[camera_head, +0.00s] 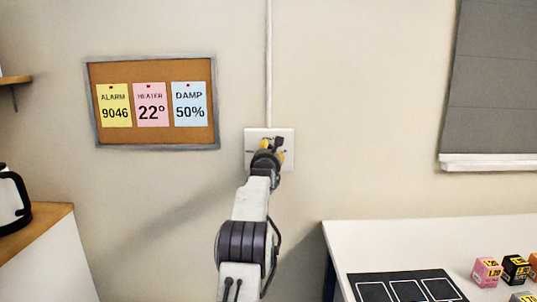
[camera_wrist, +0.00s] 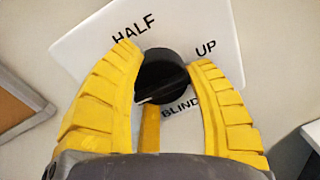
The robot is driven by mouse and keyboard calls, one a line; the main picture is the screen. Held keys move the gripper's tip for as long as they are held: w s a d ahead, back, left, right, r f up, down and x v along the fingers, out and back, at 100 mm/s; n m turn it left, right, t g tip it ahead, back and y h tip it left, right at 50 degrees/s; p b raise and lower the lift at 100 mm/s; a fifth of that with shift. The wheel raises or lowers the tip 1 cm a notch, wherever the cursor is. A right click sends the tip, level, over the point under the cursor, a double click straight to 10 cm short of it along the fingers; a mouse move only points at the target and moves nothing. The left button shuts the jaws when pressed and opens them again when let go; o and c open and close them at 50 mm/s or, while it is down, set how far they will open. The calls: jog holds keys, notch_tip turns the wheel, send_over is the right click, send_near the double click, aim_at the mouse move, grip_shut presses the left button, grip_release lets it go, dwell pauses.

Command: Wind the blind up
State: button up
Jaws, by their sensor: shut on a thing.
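A black round knob (camera_wrist: 166,70) sits on a white wall plate (camera_wrist: 90,42), which carries the words HALF, UP and BLIND. A white mark on the knob points to the lower left in the wrist view, away from UP. My gripper (camera_wrist: 164,62) has its yellow fingers shut on the knob, one on each side. In the head view my gripper (camera_head: 272,148) is at the plate (camera_head: 254,133) and hides part of it. The grey blind (camera_head: 495,85) hangs at the right, with its white bottom bar (camera_head: 490,162) above the table.
A cork board (camera_head: 150,138) with three notes hangs left of the plate. A white table (camera_head: 400,236) at lower right holds a black panel (camera_head: 405,285) and several small boxes (camera_head: 487,271). A kettle (camera_head: 10,205) stands on a counter (camera_head: 45,218) at left.

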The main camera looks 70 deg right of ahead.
jog(key=shift+s+r+m, duration=0.1)
jog(key=shift+r+m, duration=0.2)
jog(key=shift+m, duration=0.85)
jog(key=shift+r+m, duration=0.25)
jog(key=shift+m, duration=0.9)
jog(key=o, duration=1.2)
jog(key=shift+f, duration=0.3)
jog(key=shift+a, duration=0.1)
jog(key=shift+v, duration=5.9)
jog(key=shift+r, duration=0.1)
